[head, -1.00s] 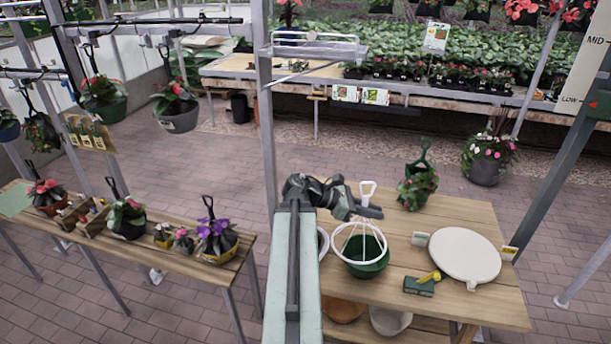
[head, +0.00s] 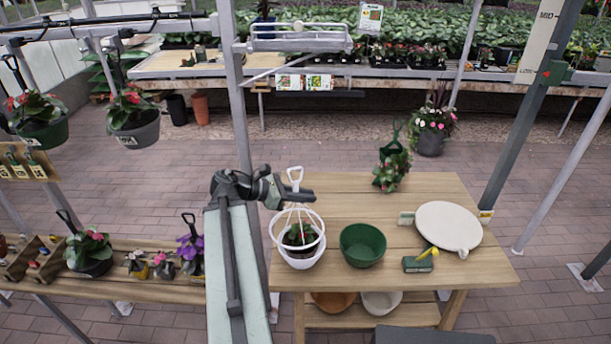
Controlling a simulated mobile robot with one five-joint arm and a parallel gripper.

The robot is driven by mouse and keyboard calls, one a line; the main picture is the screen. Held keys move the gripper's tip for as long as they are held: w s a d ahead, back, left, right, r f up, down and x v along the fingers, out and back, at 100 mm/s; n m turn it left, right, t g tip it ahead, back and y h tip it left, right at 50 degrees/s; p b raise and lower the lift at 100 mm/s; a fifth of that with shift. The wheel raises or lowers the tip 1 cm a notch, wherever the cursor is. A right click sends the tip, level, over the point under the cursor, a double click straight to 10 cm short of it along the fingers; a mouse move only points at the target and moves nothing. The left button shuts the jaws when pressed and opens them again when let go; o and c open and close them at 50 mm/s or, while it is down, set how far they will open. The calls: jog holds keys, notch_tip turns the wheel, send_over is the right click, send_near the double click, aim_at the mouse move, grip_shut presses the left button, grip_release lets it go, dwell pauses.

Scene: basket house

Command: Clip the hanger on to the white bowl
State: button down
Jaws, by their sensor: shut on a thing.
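The white hanger (head: 296,174) hangs upright from my gripper (head: 300,191), which is shut on its upper part below the handle loop. Its thin rods spread down to a wide white ring. In the head view the ring overlaps the white bowl (head: 303,262), which stands on the wooden table with a dark-leaved plant in it. The ring looks higher than the bowl's rim and offset a little to the left. I cannot tell whether it touches the rim.
An empty green bowl (head: 362,246) stands just right of the white bowl. A round white board (head: 448,226) and a green block with a yellow part (head: 420,261) lie further right. A green hanging pot with a plant (head: 392,172) stands at the back.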

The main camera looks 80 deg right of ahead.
jog(key=shift+s, duration=0.1)
notch_tip(320, 180, up, 5)
jog(key=m+y+p, duration=0.1)
jog(key=p, duration=0.4)
send_over(310, 212)
jog(key=a, duration=0.2)
jog(key=shift+g, duration=0.3)
notch_tip(310, 212, down, 14)
jog(key=b, duration=1.4)
jog(key=shift+s+f, duration=0.15)
jog(key=shift+f, duration=0.1)
jog(key=shift+f+b, duration=0.55)
jog(key=shift+b, duration=0.25)
jog(key=c, duration=1.3)
grip_release()
jog(key=shift+c, duration=0.2)
